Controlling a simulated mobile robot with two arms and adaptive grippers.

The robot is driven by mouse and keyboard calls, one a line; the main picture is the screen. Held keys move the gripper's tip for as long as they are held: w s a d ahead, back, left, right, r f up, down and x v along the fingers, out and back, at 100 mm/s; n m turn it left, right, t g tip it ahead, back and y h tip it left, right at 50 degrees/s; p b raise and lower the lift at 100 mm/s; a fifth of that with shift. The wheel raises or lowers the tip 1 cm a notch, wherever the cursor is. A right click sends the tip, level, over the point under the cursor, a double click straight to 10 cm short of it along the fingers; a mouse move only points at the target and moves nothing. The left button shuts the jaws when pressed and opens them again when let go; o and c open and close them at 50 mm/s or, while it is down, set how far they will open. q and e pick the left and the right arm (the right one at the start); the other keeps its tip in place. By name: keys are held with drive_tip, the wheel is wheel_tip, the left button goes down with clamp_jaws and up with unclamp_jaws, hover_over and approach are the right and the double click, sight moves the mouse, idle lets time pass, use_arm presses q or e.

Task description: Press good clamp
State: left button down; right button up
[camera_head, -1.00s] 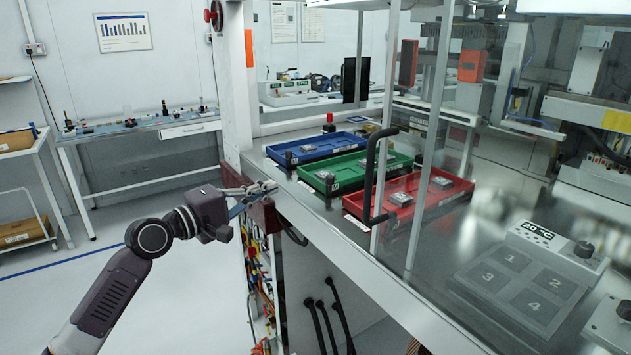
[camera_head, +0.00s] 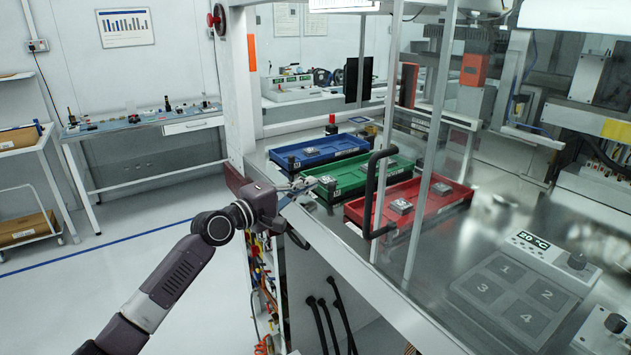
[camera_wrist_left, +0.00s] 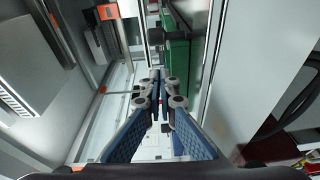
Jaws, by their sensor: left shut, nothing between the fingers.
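A green tray (camera_head: 372,180) sits on the metal bench between a blue tray (camera_head: 318,152) and a red tray (camera_head: 425,207). A small dark clamp-like part (camera_head: 331,190) stands at the green tray's near left corner; a similar one (camera_head: 291,163) is at the blue tray. I cannot read a label marking any as good. My left gripper (camera_head: 308,184) is shut and empty at the bench's front edge, close to the green tray's left end; contact cannot be told. In the left wrist view its blue-padded fingers (camera_wrist_left: 160,90) meet, with the green tray (camera_wrist_left: 178,70) just right of them.
A black upright handle (camera_head: 372,190) and clear door panels stand in front of the red tray. A hot plate with numbered squares (camera_head: 515,290) lies at the right. Cables hang below the bench edge.

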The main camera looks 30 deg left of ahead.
use_arm(q)
drive_tip(key=shift+d+r+p, duration=0.2)
drive_tip(key=shift+d+p, duration=0.4)
drive_tip(key=shift+d, duration=0.6)
drive_tip(key=shift+d+f, duration=0.15)
use_arm(e)
wheel_tip(320, 180, up, 2)
